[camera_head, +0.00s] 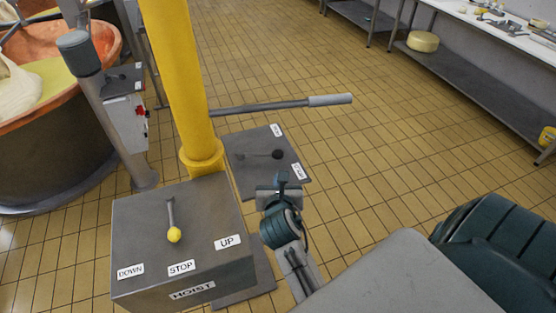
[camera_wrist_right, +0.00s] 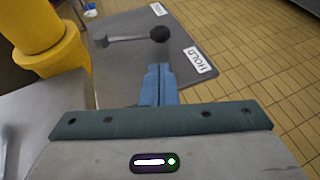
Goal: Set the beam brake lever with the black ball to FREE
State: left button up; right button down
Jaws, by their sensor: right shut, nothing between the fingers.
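The beam brake lever is a grey rod with a black ball (camera_head: 278,154) on a dark plate (camera_head: 244,176) behind the hoist box. Its ball also shows in the right wrist view (camera_wrist_right: 159,33). The lever points right, with the ball between two white labels. The nearer label reads HOLD (camera_wrist_right: 200,60); the farther label (camera_head: 277,130) is too small to read surely. My right gripper (camera_head: 283,178) is shut and empty, its fingertips (camera_wrist_right: 159,70) above the plate's near side, short of the ball and apart from it. My left gripper is out of view.
A yellow post (camera_head: 183,80) rises left of the plate. The hoist box (camera_head: 150,220) with a yellow-ball lever (camera_head: 174,235) stands in front. A grey bar (camera_head: 265,106) with a light grip extends behind the plate. A copper vat (camera_head: 60,130) is at left. The tiled floor at right is open.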

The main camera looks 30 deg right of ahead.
aim_at(278, 156)
jog(key=p+x, duration=0.3)
jog(key=x, duration=0.8)
jog(key=shift+w, duration=0.1)
jog(key=shift+w+d+f+p, duration=0.3)
jog(key=shift+w+d+p, duration=0.05)
jog(key=shift+w, duration=0.15)
jog(key=shift+d, duration=0.15)
